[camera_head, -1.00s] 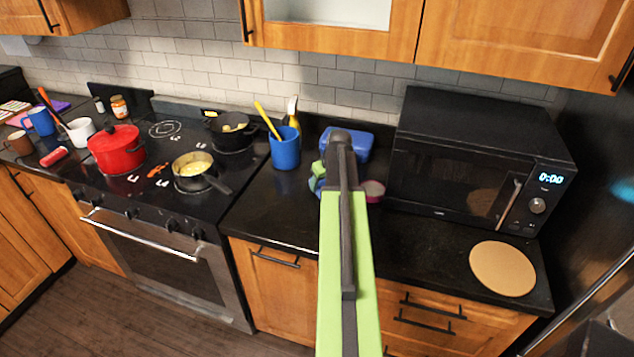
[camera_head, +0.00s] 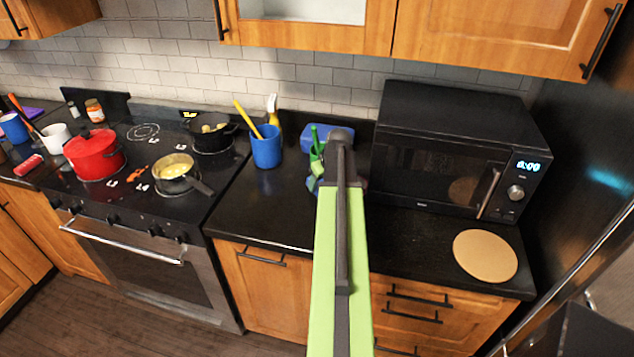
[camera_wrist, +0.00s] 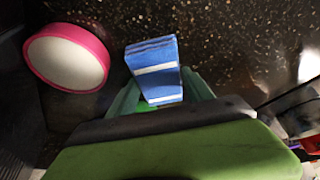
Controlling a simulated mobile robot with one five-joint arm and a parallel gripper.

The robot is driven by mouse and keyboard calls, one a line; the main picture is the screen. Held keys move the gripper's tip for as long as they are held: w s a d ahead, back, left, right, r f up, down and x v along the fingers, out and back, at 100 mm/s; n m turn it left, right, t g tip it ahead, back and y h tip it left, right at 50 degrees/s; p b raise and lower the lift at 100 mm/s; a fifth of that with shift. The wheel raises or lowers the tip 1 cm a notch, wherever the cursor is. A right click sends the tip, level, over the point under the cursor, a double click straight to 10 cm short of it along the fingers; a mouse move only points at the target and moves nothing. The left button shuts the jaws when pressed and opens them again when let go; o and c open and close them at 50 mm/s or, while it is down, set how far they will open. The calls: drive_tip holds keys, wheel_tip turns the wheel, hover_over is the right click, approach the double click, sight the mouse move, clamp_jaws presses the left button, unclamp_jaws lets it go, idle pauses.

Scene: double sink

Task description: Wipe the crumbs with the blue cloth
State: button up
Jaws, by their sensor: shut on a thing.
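The blue cloth (camera_wrist: 155,68), folded and with white stripes, sits between the green fingers of my gripper (camera_wrist: 160,95) in the wrist view. My gripper is shut on it, over the dark counter. In the head view my arm hides most of the gripper and the cloth. Many small pale specks (camera_wrist: 235,50) show on the dark surface in the wrist view; I cannot tell crumbs from the counter's own speckle.
A pink-rimmed white bowl (camera_wrist: 67,57) is left of the cloth. A blue cup (camera_head: 266,147) with utensils and a blue container (camera_head: 306,138) stand at the back. A microwave (camera_head: 440,150) and round board (camera_head: 485,256) are right; the stove (camera_head: 140,170) is left.

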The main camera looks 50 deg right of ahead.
sight(292, 188)
drive_tip(key=shift+s+d, duration=0.25)
drive_tip(key=shift+s, duration=0.35)
drive_tip(key=shift+s+d, duration=0.25)
drive_tip(key=shift+s, duration=0.35)
drive_tip(key=shift+s+a+f, duration=0.1)
drive_tip(key=shift+s+a, duration=0.15)
drive_tip(key=shift+a, duration=0.25)
drive_tip(key=shift+s+a, duration=0.2)
drive_tip(key=shift+a, duration=0.3)
drive_tip(key=shift+w, duration=0.1)
drive_tip(key=shift+w+a, duration=0.8)
drive_tip(key=shift+w, duration=1.05)
drive_tip(key=shift+w+a, duration=0.75)
drive_tip(key=shift+w, duration=1.05)
drive_tip(key=shift+w+a, duration=0.8)
drive_tip(key=shift+w, duration=1.05)
drive_tip(key=shift+f, duration=0.1)
drive_tip(key=shift+s+d, duration=0.3)
drive_tip(key=shift+s, duration=0.35)
drive_tip(key=shift+s+d, duration=0.25)
drive_tip(key=shift+s, duration=0.4)
drive_tip(key=shift+s+d, duration=0.3)
drive_tip(key=shift+s, duration=0.35)
drive_tip(key=shift+s, duration=0.1)
